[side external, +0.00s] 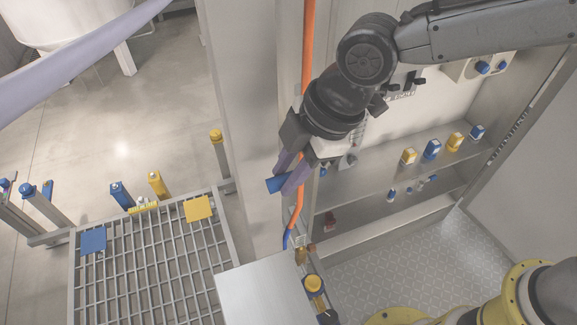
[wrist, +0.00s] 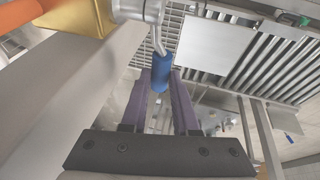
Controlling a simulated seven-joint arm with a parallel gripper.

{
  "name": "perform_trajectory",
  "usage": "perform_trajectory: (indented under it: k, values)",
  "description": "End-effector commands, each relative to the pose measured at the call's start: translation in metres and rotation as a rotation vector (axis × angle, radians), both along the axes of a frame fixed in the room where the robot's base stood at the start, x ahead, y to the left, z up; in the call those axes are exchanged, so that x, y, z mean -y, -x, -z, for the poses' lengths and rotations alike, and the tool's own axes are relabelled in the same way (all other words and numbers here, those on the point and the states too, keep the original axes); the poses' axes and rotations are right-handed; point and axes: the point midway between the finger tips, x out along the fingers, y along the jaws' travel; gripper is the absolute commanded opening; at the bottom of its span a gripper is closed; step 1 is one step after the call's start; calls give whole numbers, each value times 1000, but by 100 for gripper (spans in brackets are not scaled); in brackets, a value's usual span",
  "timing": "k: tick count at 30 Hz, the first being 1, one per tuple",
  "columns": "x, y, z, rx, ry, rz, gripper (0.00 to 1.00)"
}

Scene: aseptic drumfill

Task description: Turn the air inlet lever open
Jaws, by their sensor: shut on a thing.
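The air inlet lever has a blue handle, which shows in the side view (side external: 274,184) by the grey upright post. In the wrist view the blue handle (wrist: 162,68) hangs from a thin metal arm joined to a silver fitting (wrist: 137,9). My gripper (side external: 291,178) has two purple fingers, which also show in the wrist view (wrist: 162,82). The fingers are shut on the blue handle, one on each side of it. The handle's far end is partly hidden by the fingers in the side view.
An orange hose (side external: 308,50) runs down the post beside my gripper. A brass block (wrist: 78,14) sits close to the fitting. A shelf (side external: 400,183) with small blue and yellow parts is at right. A metal grating (side external: 150,265) lies at lower left.

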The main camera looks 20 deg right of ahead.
Motion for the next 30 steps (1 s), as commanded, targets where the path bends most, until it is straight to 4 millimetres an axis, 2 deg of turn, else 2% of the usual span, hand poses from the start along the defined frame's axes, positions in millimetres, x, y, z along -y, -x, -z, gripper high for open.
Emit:
perform_trajectory:
  k: [14, 30]
  values:
    - [-3, 0, 29, 2, 402, -2, 0]
    - [12, 0, 63, 3, 916, -1, 0]
